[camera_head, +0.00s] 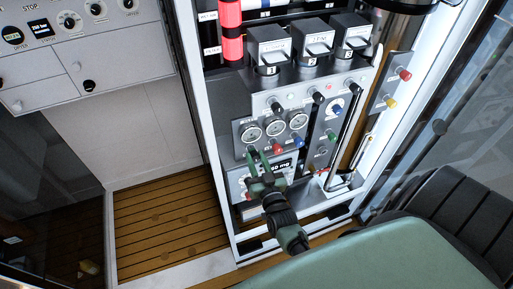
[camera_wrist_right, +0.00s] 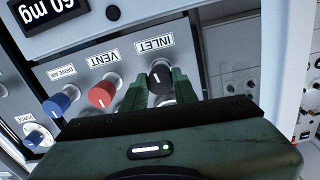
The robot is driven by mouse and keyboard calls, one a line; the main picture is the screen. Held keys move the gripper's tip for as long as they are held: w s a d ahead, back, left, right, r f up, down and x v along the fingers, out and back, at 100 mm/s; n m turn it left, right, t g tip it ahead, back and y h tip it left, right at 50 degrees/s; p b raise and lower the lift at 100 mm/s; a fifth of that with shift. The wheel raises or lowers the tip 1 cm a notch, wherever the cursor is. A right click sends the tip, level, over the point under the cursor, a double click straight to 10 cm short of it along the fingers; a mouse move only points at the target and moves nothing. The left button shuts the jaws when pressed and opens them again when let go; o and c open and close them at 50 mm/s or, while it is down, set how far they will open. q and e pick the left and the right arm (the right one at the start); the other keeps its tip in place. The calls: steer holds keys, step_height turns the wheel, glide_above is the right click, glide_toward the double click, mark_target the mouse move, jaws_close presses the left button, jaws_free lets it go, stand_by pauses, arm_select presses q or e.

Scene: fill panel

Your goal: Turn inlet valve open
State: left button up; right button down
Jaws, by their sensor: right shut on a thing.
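The inlet valve (camera_wrist_right: 159,76) is a black round knob with a white pointer line, under an upside-down INLET label (camera_wrist_right: 154,45) in the right wrist view. My right gripper (camera_wrist_right: 160,88) has its two green fingers on either side of this knob and is shut on it. In the head view my right gripper (camera_head: 266,158) reaches the lower front of the panel, and I cannot make out the inlet knob there. The red VENT knob (camera_wrist_right: 103,93) is just left of my fingers in the wrist view. My left gripper is not in view.
A blue DRIVE AIR knob (camera_wrist_right: 61,102) and a blue PURGE knob (camera_wrist_right: 38,136) stand further left. Round gauges (camera_head: 273,127) and a display (camera_head: 284,166) are close to my right gripper. Black-topped units (camera_head: 313,45) stand above. The wooden floor (camera_head: 165,225) at left is clear.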

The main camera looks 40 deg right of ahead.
steer(key=n, duration=0.5)
steer(key=shift+n+b, duration=0.3)
steer(key=n+b, duration=0.1)
steer(key=n, duration=0.4)
steer(key=shift+a+f, duration=0.1)
stand_by(0.3)
steer(key=c, duration=1.1)
jaws_free()
